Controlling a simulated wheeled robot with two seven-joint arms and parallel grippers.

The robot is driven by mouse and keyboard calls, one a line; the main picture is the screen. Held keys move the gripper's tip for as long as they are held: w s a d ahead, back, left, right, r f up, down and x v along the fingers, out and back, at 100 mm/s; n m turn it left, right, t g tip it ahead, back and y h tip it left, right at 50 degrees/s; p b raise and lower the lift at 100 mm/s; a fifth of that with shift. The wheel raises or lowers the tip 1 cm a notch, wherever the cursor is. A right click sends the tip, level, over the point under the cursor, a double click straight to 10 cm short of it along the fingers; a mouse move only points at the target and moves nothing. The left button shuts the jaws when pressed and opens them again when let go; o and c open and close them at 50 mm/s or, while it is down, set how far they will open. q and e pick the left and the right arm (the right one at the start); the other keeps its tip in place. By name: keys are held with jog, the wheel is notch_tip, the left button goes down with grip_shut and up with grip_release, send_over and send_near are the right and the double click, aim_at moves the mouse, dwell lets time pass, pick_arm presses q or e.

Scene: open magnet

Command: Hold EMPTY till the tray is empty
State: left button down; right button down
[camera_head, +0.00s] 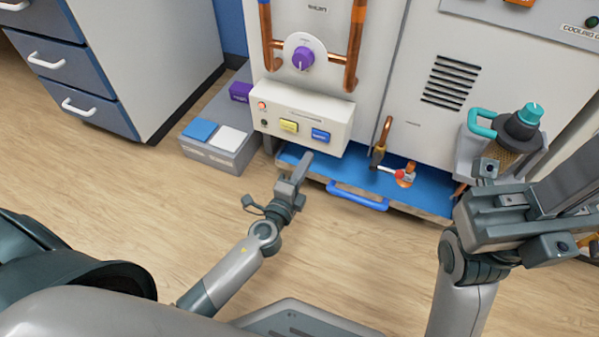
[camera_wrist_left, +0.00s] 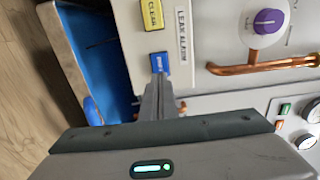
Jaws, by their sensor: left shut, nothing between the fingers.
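A cream panel labelled LEAK ALARM (camera_wrist_left: 182,32) carries a yellow CLEAR button (camera_head: 289,126) and a blue button (camera_head: 321,135), the EMPTY one by its place; its lettering is too small to read. My left gripper (camera_head: 305,160) is shut and empty, just below the panel. In the left wrist view its fingertips (camera_wrist_left: 160,76) reach the lower edge of the blue button (camera_wrist_left: 160,60); I cannot tell whether they touch or press it. The blue tray (camera_head: 430,203) with a blue handle (camera_head: 357,196) lies under the cabinet; I cannot tell whether it holds liquid. My right gripper (camera_head: 510,215) is at the right, its jaws unclear.
A red lamp (camera_head: 262,106) glows on the panel. A purple knob (camera_head: 303,58) and copper pipes (camera_head: 356,45) are above. A copper spout and a red-tipped valve (camera_head: 403,174) stand over the tray. A teal-handled jug (camera_head: 510,135) is at the right. Open floor lies in front.

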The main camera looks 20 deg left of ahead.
aim_at(320, 137)
pick_arm(q)
jog(key=w, duration=0.6)
jog(key=shift+w+d, duration=0.1)
jog(key=shift+w, duration=0.25)
